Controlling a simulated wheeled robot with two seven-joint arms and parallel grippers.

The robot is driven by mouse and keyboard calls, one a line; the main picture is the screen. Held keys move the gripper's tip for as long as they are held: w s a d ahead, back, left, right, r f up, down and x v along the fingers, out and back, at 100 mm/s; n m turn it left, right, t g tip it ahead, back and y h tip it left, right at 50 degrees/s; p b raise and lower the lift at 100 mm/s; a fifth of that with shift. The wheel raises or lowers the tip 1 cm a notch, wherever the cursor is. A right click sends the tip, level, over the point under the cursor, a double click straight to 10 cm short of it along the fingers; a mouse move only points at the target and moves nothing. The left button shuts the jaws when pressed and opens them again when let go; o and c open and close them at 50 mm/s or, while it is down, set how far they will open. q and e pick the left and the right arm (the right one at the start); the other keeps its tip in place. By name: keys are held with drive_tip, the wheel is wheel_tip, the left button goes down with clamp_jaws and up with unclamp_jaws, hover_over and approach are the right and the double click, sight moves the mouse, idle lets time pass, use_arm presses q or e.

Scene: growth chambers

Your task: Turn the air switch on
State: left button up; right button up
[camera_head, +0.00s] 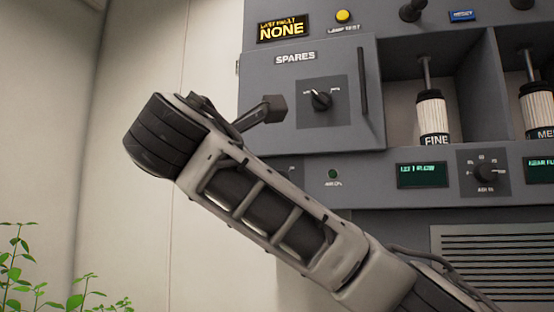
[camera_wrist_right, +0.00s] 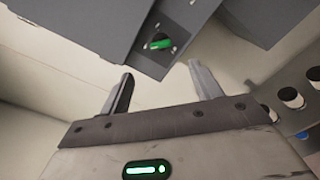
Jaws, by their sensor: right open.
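My right gripper (camera_wrist_right: 161,75) is open and empty in the right wrist view, its two fingers apart. Past the fingertips, a rotary switch with a green handle (camera_wrist_right: 160,43) sits on a grey panel, apart from the fingers. Its label is not readable, so I cannot tell whether it is the air switch. In the head view, my right arm comes in from the lower right across the cabinet front, and its gripper is not clearly visible. My left gripper is not in view.
The grey cabinet has a SPARES door (camera_head: 296,82) with a black knob (camera_head: 321,101). To its right are a FINE cartridge (camera_head: 432,117), a green display (camera_head: 421,175) and a dial (camera_head: 485,172). Green plants (camera_head: 60,285) stand at the lower left, before a bare wall.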

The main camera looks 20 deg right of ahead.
use_arm(q)
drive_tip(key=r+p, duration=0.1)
drive_tip(key=p, duration=0.1)
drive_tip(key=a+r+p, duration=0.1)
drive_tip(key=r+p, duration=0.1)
drive_tip(key=p, duration=0.1)
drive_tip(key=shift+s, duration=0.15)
use_arm(e)
drive_tip(key=x, duration=1.3)
drive_tip(key=shift+w+d, duration=0.25)
drive_tip(key=shift+w, duration=0.05)
drive_tip(key=shift+f, duration=0.1)
drive_tip(key=c, duration=1)
